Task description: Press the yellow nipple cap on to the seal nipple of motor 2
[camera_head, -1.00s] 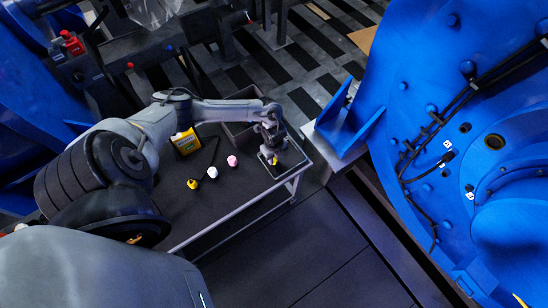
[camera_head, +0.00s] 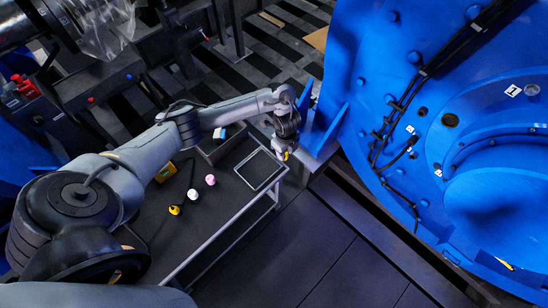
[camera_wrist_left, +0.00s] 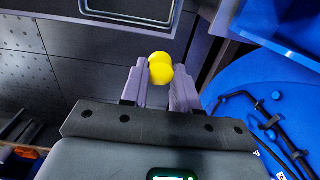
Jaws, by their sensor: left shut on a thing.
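My left gripper (camera_head: 287,154) is shut on the yellow cap, just off the right end of the table and close to the blue motor housing. In the left wrist view the rounded yellow cap (camera_wrist_left: 160,66) sits between the fingertips of the left gripper (camera_wrist_left: 162,84). The big blue motor (camera_head: 375,75) fills the right side, with bolts, black cables and small white number labels. The cap is apart from it. I cannot make out which fitting is the seal nipple, or a motor number. My right gripper is not in view.
The dark table (camera_head: 215,215) holds an empty shallow tray (camera_head: 277,177), a grey bin (camera_head: 226,146), a yellow box (camera_head: 166,172) and white, pink and yellow-black small items. A blue bracket (camera_head: 322,128) juts out near the gripper. Open floor lies in front.

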